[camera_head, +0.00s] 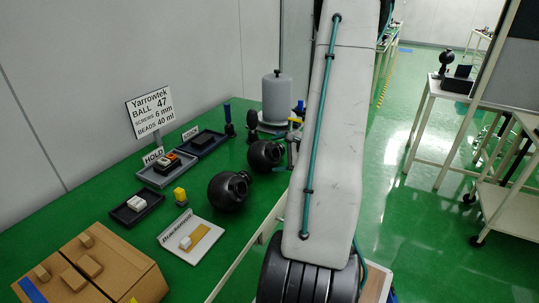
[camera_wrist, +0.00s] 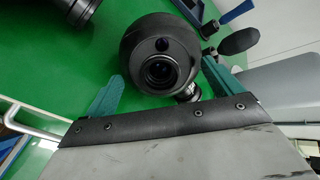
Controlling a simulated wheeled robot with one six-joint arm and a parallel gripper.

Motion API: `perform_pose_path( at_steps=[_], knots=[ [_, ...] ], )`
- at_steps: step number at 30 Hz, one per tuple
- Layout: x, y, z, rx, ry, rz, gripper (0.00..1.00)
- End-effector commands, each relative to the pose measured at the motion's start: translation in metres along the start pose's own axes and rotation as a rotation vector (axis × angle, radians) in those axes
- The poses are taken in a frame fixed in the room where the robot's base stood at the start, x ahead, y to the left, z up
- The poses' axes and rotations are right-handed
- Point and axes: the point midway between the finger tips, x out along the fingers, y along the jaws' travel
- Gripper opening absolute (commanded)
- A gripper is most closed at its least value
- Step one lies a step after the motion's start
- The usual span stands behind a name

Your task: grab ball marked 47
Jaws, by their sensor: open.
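Two dark ball-shaped camera housings stand on the green table: a nearer one (camera_head: 228,191) and a farther one (camera_head: 265,154) beside the arm. No number is readable on either ball. The sign (camera_head: 150,110) reads "BALL 47". In the wrist view, one dark ball (camera_wrist: 135,48) with a round lens facing me lies ahead, between and beyond the teal fingertips of my open gripper (camera_wrist: 162,84). It appears to be the farther ball. Part of another dark ball (camera_wrist: 82,12) shows at the upper left. My gripper is mostly hidden behind my arm in the head view.
A grey cylinder (camera_head: 277,100) stands behind the farther ball and shows at right in the wrist view (camera_wrist: 285,92). A black paddle-like piece (camera_wrist: 238,41) is close to the right finger.

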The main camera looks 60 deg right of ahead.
Motion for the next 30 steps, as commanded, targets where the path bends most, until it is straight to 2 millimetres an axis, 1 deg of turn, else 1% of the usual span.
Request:
perform_pose_path(
  at_steps=[3,4,13,25,30],
  knots=[
    [0.0,0.0,0.0,0.0,0.0,0.0,0.91],
    [0.0,0.0,0.0,0.0,0.0,0.0,0.89],
    [0.0,0.001,0.0,0.001,0.0,0.002,0.05],
    [-0.001,0.001,0.001,0.002,0.0,0.005,0.05],
    [-0.007,-0.008,0.007,-0.001,0.0,0.003,0.05]
  ],
)
